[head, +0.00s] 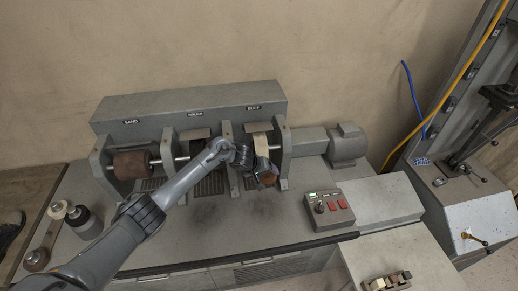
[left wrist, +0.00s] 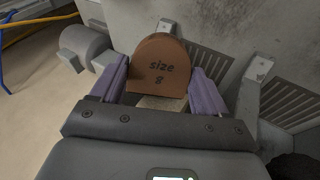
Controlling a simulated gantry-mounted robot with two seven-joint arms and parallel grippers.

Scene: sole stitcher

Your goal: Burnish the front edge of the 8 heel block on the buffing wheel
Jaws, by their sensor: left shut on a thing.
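The heel block (left wrist: 160,65) is brown with a rounded top and reads "size 8" in the left wrist view. My left gripper (head: 259,173) is shut on it, with a purple finger on each side. In the head view the block (head: 268,180) is at the gripper's tip, in front of the bay labelled BUFF. The pale buffing wheel (head: 261,142) is just behind and above the gripper and partly hidden by it. I cannot tell whether block and wheel touch. My right gripper is not in view.
The SAND bay holds a brown drum (head: 131,164) at the left; a BRUSH bay lies between. A control box (head: 328,209) with red buttons sits at the right front. Several small blocks (head: 387,282) stand at the bottom edge. A motor (head: 347,144) is right of the bays.

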